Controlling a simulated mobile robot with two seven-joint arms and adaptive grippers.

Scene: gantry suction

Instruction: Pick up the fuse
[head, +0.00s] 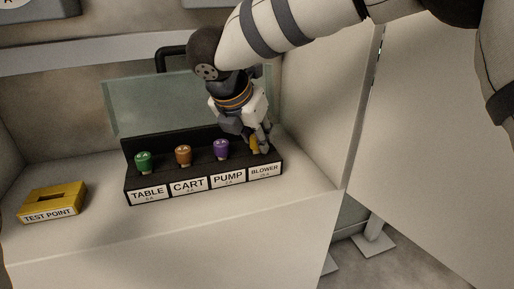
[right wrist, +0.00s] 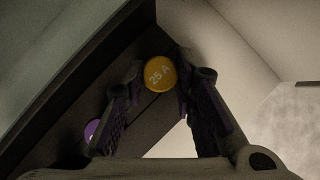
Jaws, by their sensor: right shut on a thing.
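A black fuse block (head: 160,190) stands on the pale shelf with slots labelled TABLE, CART, PUMP and BLOWER. A green fuse (head: 143,159) is at TABLE, an orange fuse (head: 183,154) at CART and a purple fuse (head: 222,148) at PUMP. My right gripper (head: 258,142) is over the BLOWER slot, shut on a yellow fuse. In the right wrist view the yellow fuse (right wrist: 160,73), marked 25 A, sits between the fingertips. Whether its base is still in the slot is hidden. The purple fuse (right wrist: 92,129) shows at the left there. My left gripper is not in view.
A yellow TEST POINT block (head: 52,203) with a dark slot sits on the shelf at the left. A greenish raised lid (head: 150,105) stands behind the fuse block. A pale side wall (head: 312,120) is close on the right. The shelf between both blocks is clear.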

